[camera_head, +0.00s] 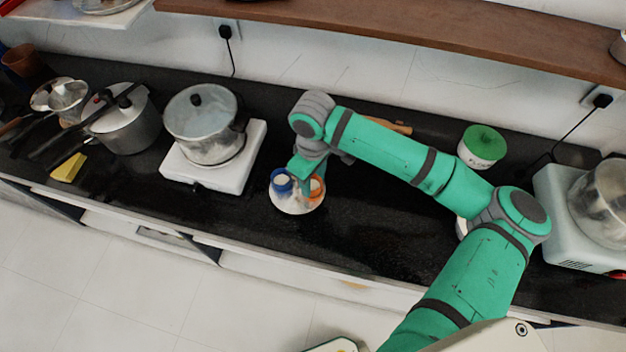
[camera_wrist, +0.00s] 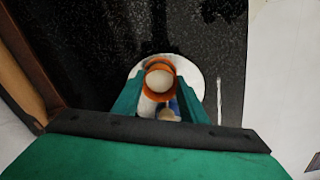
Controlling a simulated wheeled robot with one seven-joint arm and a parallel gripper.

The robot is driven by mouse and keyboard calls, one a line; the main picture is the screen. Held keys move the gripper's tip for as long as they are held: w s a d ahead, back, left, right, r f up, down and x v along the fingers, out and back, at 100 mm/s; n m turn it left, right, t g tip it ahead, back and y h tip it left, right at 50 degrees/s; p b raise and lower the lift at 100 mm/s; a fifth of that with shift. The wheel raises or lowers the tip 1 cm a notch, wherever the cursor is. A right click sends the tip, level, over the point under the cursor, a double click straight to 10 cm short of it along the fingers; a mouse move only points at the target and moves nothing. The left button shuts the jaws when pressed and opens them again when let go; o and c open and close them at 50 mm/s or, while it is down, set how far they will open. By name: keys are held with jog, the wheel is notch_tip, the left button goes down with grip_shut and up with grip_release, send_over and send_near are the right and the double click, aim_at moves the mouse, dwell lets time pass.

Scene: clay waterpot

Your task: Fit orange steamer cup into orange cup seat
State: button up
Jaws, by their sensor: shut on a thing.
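The orange steamer cup (camera_wrist: 159,66) is between the two green fingers of my gripper (camera_wrist: 160,82) in the wrist view, and the jaws are shut on it. Its round rim faces the camera, with a pale inside. It also shows as an orange patch in the head view (camera_head: 317,187), partly behind a finger. Below it is a round white base (camera_head: 296,208) on the counter. A blue cup or ring (camera_head: 281,183) sits at the left of this base. The orange seat cannot be told apart from the cup, and whether they touch is unclear.
A white stove (camera_head: 213,172) with a lidded pot (camera_head: 203,125) stands left of the base. A green-lidded container (camera_head: 483,145) stands to the right at the back. The black counter (camera_head: 345,215) is clear just right of the base.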

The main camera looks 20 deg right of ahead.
jog(key=shift+f, duration=0.35)
jog(key=o, duration=1)
jog(key=shift+r, duration=0.1)
notch_tip(320, 180, up, 12)
jog(key=shift+r, duration=0.1)
